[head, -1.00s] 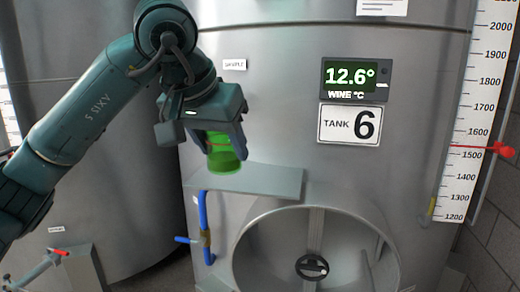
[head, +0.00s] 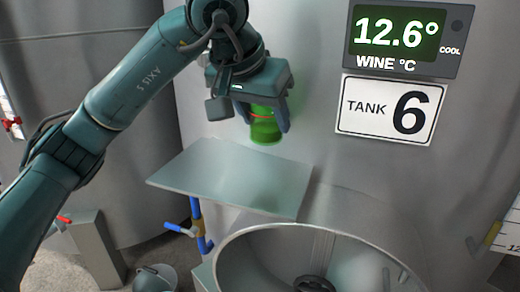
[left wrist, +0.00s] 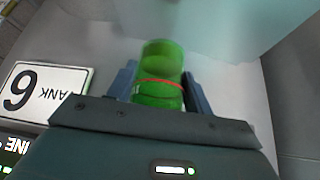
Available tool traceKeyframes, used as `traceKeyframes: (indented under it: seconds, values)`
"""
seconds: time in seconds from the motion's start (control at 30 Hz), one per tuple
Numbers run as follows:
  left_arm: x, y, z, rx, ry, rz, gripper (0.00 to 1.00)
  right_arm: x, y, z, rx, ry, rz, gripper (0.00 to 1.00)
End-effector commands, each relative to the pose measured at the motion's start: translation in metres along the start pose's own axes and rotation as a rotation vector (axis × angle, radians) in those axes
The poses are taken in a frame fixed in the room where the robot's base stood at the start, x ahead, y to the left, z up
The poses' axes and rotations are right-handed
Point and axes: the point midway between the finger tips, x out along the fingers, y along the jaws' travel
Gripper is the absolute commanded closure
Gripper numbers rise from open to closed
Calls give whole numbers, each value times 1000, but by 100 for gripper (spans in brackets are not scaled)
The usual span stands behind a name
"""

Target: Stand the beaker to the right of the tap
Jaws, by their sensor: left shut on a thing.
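A green see-through beaker (head: 265,131) with a red line hangs upright above a bare grey metal shelf (head: 235,178) on the tank front. My left gripper (head: 262,122) is shut on the beaker, its two fingers on either side of it. The beaker also shows between the fingers in the left wrist view (left wrist: 160,75). The tap (head: 198,228), a blue pipe with a blue lever, is below the shelf, lower and to the left of the beaker. The shelf hides its top. My right gripper is not in view.
A round open manway (head: 325,232) lies below and right of the shelf. A "TANK 6" sign (head: 391,109) and a temperature display (head: 403,38) are on the tank wall at right. A grey stand (head: 92,245) with a red lever is at lower left. The shelf top is clear.

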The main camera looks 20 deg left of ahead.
Motion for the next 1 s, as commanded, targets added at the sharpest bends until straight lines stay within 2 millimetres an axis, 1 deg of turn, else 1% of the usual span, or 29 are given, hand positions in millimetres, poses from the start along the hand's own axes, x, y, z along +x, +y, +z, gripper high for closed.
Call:
traceKeyframes:
  seconds: [0.03, 0.17, 0.4, 0.47, 0.73, 0.9, 0.93, 1.0]
  values:
    - [7, 0, 5, 0, -1, 1, 77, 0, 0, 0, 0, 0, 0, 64]
    - [17, 0, 11, 0, 1, 0, 77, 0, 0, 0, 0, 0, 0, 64]
    - [45, 0, 29, 1, -1, 1, 77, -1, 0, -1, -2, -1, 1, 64]
    - [50, 0, 32, 0, 0, 0, 77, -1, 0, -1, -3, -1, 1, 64]
    - [52, 0, 33, 0, 3, 0, 77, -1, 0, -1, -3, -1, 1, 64]
    - [56, 0, 36, 0, 3, 0, 77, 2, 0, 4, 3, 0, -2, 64]
    - [55, 0, 35, 0, 2, 0, 47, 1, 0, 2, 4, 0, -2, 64]
    - [55, 0, 35, 0, 2, 0, 41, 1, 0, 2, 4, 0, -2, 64]
